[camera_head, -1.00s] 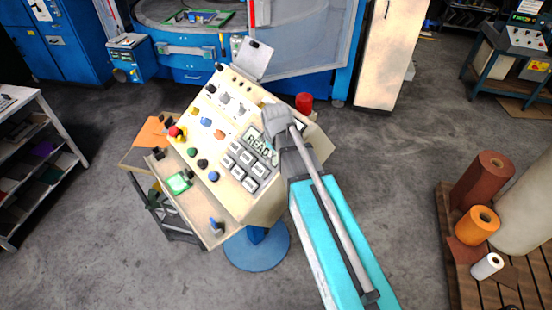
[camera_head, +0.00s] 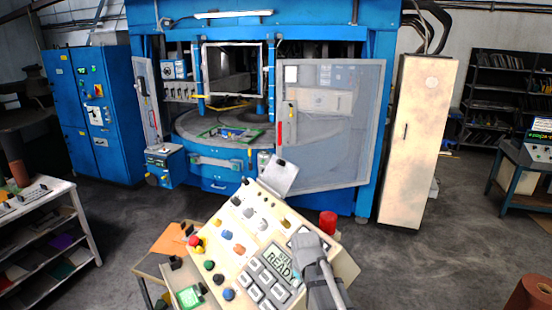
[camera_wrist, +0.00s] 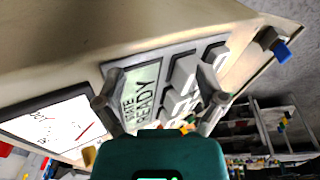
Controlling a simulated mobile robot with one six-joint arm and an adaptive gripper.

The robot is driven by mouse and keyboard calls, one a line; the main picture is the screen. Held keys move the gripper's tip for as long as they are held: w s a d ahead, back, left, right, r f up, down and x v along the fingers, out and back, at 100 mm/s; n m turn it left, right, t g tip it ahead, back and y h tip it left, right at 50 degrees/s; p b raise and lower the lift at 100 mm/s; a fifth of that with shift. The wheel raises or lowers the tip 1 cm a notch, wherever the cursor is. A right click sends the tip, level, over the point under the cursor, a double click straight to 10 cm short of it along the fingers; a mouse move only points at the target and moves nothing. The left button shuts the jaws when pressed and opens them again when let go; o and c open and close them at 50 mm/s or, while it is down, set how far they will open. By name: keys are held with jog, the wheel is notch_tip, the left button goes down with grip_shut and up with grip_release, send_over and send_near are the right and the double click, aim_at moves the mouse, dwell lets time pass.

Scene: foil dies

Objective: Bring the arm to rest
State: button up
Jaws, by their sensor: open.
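My arm reaches up from the bottom of the head view to a beige control console. In the wrist view the two fingers of my gripper (camera_wrist: 160,108) stand apart with nothing between them, in front of the console's screen and grey keys. The fingertips are hidden in the head view. The console (camera_head: 232,225) is tilted and carries coloured knobs and a red button. Its screen (camera_head: 280,262) reads READY and also shows in the wrist view (camera_wrist: 143,90). I cannot tell whether the fingers touch the panel.
A blue press (camera_head: 350,45) with an open grey mesh door (camera_head: 330,150) stands behind the console. A beige cabinet (camera_head: 412,140) is at its right, a blue cabinet (camera_head: 95,120) at its left. A shelf rack (camera_head: 50,235) stands at left.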

jog(key=s+d+f+m+g+b, duration=0.1)
jog(key=s+d+f+m+b, duration=0.7)
jog(key=s+f+b, duration=0.3)
jog(key=shift+d+f+m+g, duration=0.2)
jog(key=shift+f+m+g, duration=0.1)
jog(key=shift+f+m, duration=0.25)
